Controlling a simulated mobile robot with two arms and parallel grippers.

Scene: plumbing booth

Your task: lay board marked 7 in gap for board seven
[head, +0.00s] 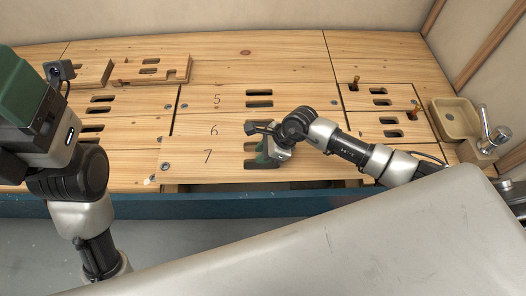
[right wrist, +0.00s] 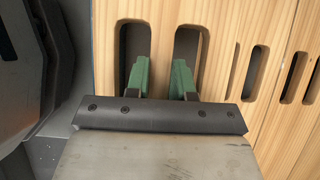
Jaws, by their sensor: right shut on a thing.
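The board marked 7 (head: 185,166) is pale wood with two slots, at the front of the middle column of boards. My right gripper (head: 264,158) is shut on the bar between its slots. In the right wrist view the green fingers (right wrist: 161,78) reach into both slots. The board's left end sticks out past the edge of the board marked 6 (head: 195,132). A dark strip of the gap (head: 250,187) shows under its front edge; I cannot tell whether it touches its supports. My left gripper (head: 22,90) is at the left edge, partly cut off, its jaws unclear.
The board marked 5 (head: 200,98) lies behind board 6. A loose slotted board (head: 125,72) lies at the back left on top of other boards.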

